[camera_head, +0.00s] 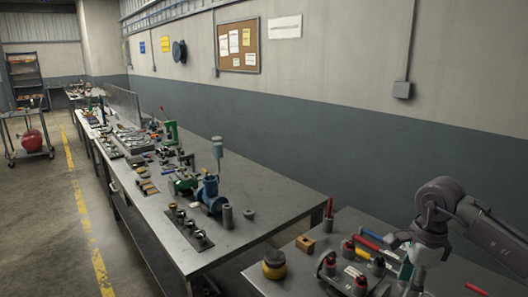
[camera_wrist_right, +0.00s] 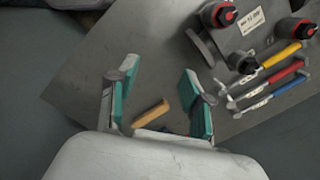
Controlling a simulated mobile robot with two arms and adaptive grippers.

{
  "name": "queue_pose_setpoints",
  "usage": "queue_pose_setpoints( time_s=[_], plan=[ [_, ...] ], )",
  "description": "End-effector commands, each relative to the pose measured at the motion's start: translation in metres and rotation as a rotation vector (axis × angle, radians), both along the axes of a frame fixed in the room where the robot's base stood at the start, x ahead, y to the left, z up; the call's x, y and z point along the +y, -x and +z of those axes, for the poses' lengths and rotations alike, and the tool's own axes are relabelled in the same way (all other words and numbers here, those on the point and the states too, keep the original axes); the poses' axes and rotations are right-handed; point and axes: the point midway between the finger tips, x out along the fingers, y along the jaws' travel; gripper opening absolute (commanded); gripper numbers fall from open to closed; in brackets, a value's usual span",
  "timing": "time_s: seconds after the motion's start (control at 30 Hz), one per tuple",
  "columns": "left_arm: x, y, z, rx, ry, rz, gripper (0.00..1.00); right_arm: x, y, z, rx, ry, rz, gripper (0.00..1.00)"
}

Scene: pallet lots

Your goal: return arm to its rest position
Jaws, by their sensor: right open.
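My right arm comes in from the right in the head view, with its gripper (camera_head: 413,278) low over the near table (camera_head: 345,222). In the right wrist view the right gripper (camera_wrist_right: 158,88) has its two teal-padded fingers apart, with nothing held between them. A yellow-tan piece (camera_wrist_right: 150,113) shows beyond the fingers, apparently lower down. My left gripper is not in view.
The near table holds a yellow-and-black round item (camera_head: 274,264), a wooden block (camera_head: 305,243), red-capped items (camera_head: 348,249) and coloured-handled tools (camera_wrist_right: 273,68). A long bench (camera_head: 262,203) with vises runs along the wall.

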Motion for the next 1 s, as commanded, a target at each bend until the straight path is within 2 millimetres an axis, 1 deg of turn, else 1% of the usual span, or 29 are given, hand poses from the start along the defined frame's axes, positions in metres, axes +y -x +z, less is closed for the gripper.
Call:
queue_pose_setpoints(
  time_s=[0.17, 0.27, 0.37, 0.4, 0.47, 0.57, 0.67, 0.7, 0.77, 0.8, 0.83, 0.87, 0.9, 0.97, 1.0],
  plan=[
    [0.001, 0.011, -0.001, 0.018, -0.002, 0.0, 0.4, 0.024, -0.001, -0.009, -0.012, -0.074, 0.019, 0.5],
    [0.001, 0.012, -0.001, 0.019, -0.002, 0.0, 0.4, 0.041, -0.001, -0.013, -0.022, -0.125, 0.03, 0.5],
    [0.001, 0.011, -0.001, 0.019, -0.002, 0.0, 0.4, 0.063, 0.0, -0.019, -0.032, -0.199, 0.041, 0.5],
    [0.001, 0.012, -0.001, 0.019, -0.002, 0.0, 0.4, 0.074, 0.001, -0.022, -0.034, -0.237, 0.046, 0.5],
    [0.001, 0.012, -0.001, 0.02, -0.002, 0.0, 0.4, 0.091, 0.002, -0.024, -0.04, -0.294, 0.05, 0.5],
    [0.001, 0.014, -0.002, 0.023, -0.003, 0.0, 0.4, 0.126, 0.007, -0.027, -0.047, -0.42, 0.055, 0.5],
    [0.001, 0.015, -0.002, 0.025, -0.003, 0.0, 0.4, 0.171, 0.015, -0.026, -0.045, -0.594, 0.045, 0.5],
    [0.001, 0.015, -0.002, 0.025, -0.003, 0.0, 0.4, 0.192, 0.02, -0.023, -0.039, -0.686, 0.033, 0.5],
    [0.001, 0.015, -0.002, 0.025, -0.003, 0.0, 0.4, 0.226, 0.029, -0.014, -0.026, -0.845, -0.001, 0.5],
    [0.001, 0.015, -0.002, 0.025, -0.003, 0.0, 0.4, 0.248, 0.035, -0.005, -0.011, -0.964, -0.036, 0.5],
    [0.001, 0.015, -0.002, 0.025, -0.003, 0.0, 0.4, 0.263, 0.04, 0.004, 0.004, -1.058, -0.07, 0.5],
    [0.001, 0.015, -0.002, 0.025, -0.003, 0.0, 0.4, 0.276, 0.043, 0.014, 0.021, -1.152, -0.109, 0.5],
    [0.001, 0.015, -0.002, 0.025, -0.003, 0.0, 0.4, 0.29, 0.047, 0.029, 0.046, -1.274, -0.169, 0.5],
    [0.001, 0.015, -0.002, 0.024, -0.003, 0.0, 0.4, 0.303, 0.049, 0.051, 0.09, -1.45, -0.277, 0.5],
    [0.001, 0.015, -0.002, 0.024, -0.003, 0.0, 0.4, 0.308, 0.049, 0.065, 0.123, -1.562, -0.359, 0.5]
  ],
)
